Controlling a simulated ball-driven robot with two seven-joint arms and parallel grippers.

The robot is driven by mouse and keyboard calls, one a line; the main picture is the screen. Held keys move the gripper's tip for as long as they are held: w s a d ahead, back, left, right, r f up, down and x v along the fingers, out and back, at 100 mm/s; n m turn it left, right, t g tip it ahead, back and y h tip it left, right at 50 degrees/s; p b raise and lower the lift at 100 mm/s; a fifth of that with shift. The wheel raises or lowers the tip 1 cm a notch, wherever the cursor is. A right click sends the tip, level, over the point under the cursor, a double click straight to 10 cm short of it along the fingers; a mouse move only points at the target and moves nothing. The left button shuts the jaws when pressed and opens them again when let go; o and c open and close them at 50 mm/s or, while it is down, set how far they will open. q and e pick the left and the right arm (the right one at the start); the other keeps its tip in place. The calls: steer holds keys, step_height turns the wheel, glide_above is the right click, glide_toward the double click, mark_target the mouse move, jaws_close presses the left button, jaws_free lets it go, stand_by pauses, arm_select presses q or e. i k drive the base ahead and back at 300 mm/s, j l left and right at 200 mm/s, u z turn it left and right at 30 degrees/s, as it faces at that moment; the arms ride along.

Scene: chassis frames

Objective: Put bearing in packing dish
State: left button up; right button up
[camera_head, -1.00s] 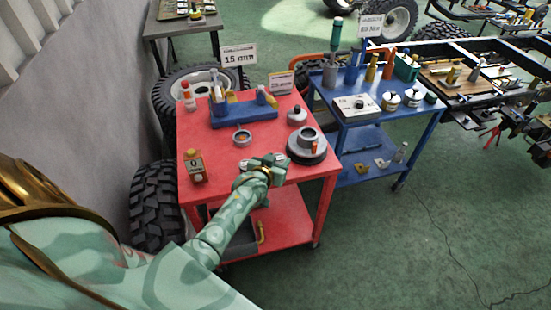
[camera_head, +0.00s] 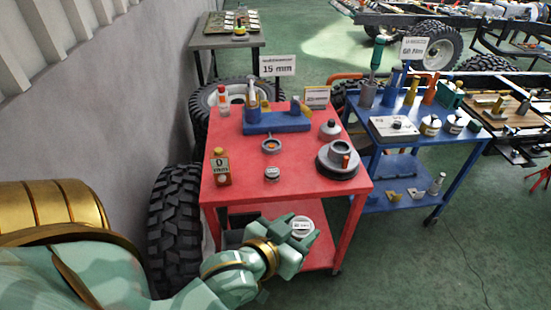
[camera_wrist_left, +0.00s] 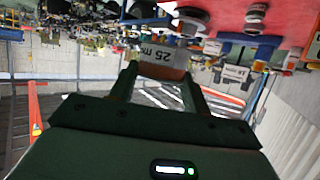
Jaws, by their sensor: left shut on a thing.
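My left gripper (camera_head: 301,236) is shut on a short round bearing (camera_head: 302,225) with a white top. It holds it in front of the red cart's front edge. In the left wrist view the held bearing (camera_wrist_left: 163,58) sits between the two fingers, with a label reading "25 m" and the rest cut off. A small grey round dish (camera_head: 270,146), probably the packing dish, stands on the red cart top, with something brownish inside. A second small labelled round piece (camera_head: 271,174) stands in front of it. My right gripper is not in view.
On the red cart (camera_head: 300,193) stand a wide grey hub (camera_head: 338,172), a blue block (camera_head: 275,123), a brown bottle (camera_head: 221,168) and a small grey knob-topped piece (camera_head: 330,129). The front of its top is clear. A blue cart (camera_head: 425,144) stands to the right, tyres (camera_head: 175,212) to the left.

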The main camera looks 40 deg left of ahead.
mark_target(271, 146)
steer(key=i+u, duration=0.2)
steer(key=u, duration=0.25)
steer(key=i+l+u, duration=0.15)
steer(key=u, duration=0.25)
steer(key=i+l+u, duration=0.15)
steer(key=u, duration=0.3)
steer(key=i+l+u, duration=0.1)
steer(key=l, duration=0.25)
steer(key=i+l, duration=0.3)
steer(key=i+l+u, duration=0.15)
steer(key=l, duration=0.2)
steer(key=i+l, duration=0.25)
steer(key=l, duration=0.15)
steer(key=i+l+u, duration=0.15)
steer(key=l, duration=0.2)
steer(key=i, duration=0.05)
